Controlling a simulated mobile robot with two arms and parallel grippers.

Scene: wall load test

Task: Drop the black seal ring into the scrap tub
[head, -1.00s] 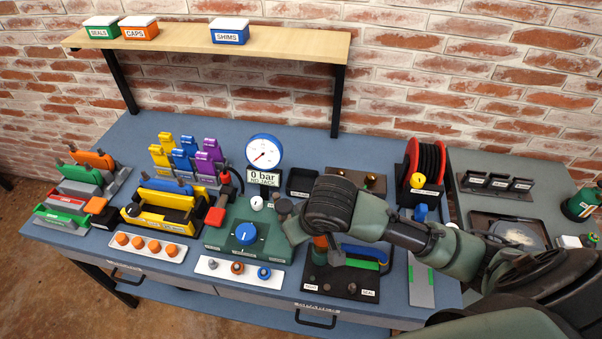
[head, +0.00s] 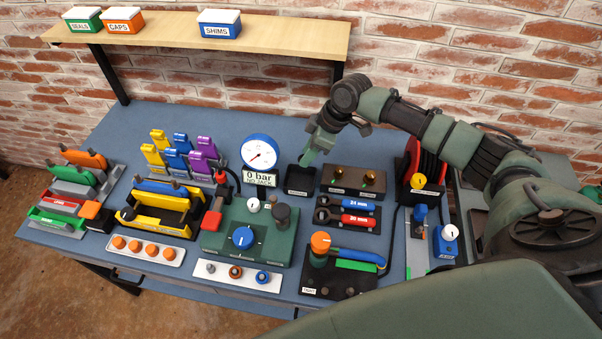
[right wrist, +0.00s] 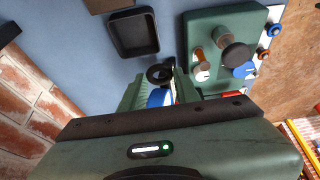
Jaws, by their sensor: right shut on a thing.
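The black seal ring (right wrist: 159,74) is at the fingertips of my right gripper (right wrist: 160,84) in the right wrist view, and the jaws are shut on it. In the head view my right gripper (head: 306,158) points down just behind the small square black tub (head: 301,180), and I cannot make out the ring there. The open tub shows empty in the right wrist view (right wrist: 134,34), and the ring appears beside its rim, not inside it. I take this tub for the scrap tub; no label on it is readable. My left gripper is out of view.
The pressure gauge (head: 261,153) stands close to the left of the tub. A brown block with brass fittings (head: 353,181) is to its right. The green valve unit (head: 245,232) stands in front. A wooden shelf (head: 290,35) with lidded boxes hangs above. Bare blue bench lies behind the gauge.

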